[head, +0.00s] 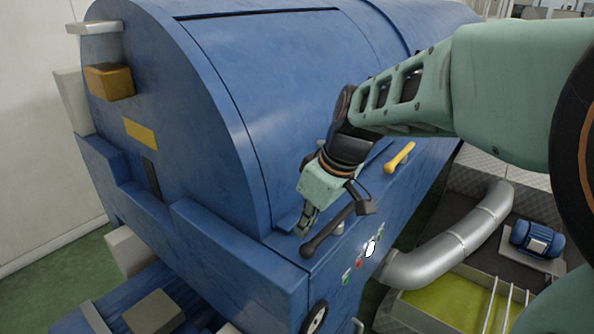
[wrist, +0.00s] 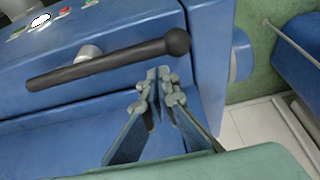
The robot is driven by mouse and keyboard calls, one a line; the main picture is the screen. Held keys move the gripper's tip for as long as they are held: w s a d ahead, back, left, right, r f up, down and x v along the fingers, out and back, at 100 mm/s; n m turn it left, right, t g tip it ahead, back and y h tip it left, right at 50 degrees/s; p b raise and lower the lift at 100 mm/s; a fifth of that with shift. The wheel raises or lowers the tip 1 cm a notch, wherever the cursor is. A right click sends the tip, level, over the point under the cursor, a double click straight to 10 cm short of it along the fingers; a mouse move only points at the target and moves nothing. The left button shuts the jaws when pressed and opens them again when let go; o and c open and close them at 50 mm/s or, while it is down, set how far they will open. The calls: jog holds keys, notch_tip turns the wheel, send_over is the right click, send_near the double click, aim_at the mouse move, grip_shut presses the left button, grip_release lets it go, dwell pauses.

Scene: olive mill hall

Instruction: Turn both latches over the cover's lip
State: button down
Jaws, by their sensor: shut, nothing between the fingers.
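The large blue cover (head: 285,110) is closed on the blue machine, its lower edge running behind my gripper. A dark latch lever (head: 330,229) with a ball end lies on the front ledge below this edge; it also shows in the wrist view (wrist: 110,63), turning on a silver pivot (wrist: 88,52). A yellow lever (head: 400,157), which looks like the other latch, sits farther along the ledge. My gripper (head: 304,230) is shut and empty, its tips (wrist: 159,76) close beside the dark lever near its ball end. Whether they touch it I cannot tell.
Small coloured buttons (head: 359,263) sit on the front face below the dark lever. A silver pipe (head: 455,240) and a blue motor (head: 538,239) stand at the right. Blue steps and blocks (head: 152,312) lie at the lower left. My arm comes in from the right above the ledge.

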jog(key=shift+s+d+f, duration=0.15)
jog(key=shift+s+d, duration=0.25)
jog(key=shift+d, duration=0.05)
